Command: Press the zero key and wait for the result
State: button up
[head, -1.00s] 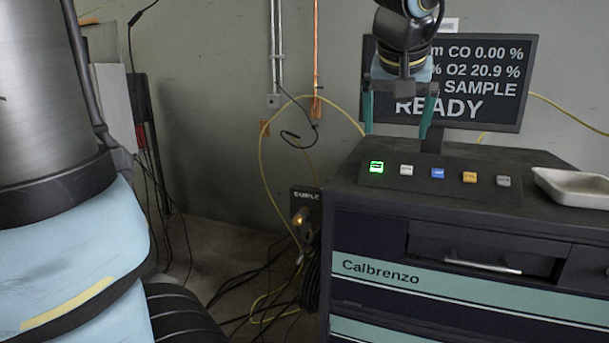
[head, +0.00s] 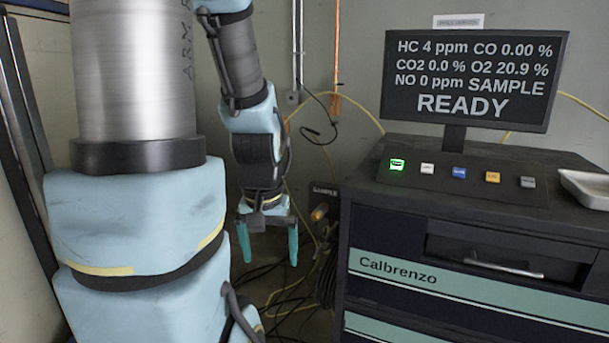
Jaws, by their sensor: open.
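A row of keys sits on the sloped panel on top of the analyser cabinet in the head view: a lit green key (head: 397,165), a white key (head: 427,169), a blue key (head: 459,173), an orange key (head: 492,177) and a grey key (head: 527,182). Their labels are too small to tell which is zero. The screen (head: 470,80) above reads HC 4 ppm, CO 0.00 %, CO2 0.0 %, O2 20.9 %, NO 0 ppm, SAMPLE, READY. My gripper (head: 268,250) hangs open and empty, fingers down, left of the cabinet and apart from the keys.
The dark Calbrenzo cabinet (head: 450,298) stands at the right, with a white tray (head: 587,190) on its top right. A SAMPLE fitting (head: 322,208) with a yellow hose is beside the cabinet, behind my gripper. Cables lie on the floor. Space above the keys is clear.

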aim_at(425, 167)
jog(key=k+l+z, duration=0.15)
jog(key=l, duration=0.15)
jog(key=k+l+z, duration=0.35)
jog(key=l, duration=0.25)
jog(key=l+z, duration=0.15)
jog(key=l, duration=0.2)
jog(key=k+l+z, duration=0.15)
jog(key=l, duration=0.2)
jog(key=u, duration=3.1)
jog(key=k+l, duration=0.1)
jog(key=k, duration=0.35)
jog(key=k+l, duration=0.15)
jog(key=k, duration=0.25)
jog(key=k+l, duration=0.1)
jog(key=k, duration=0.35)
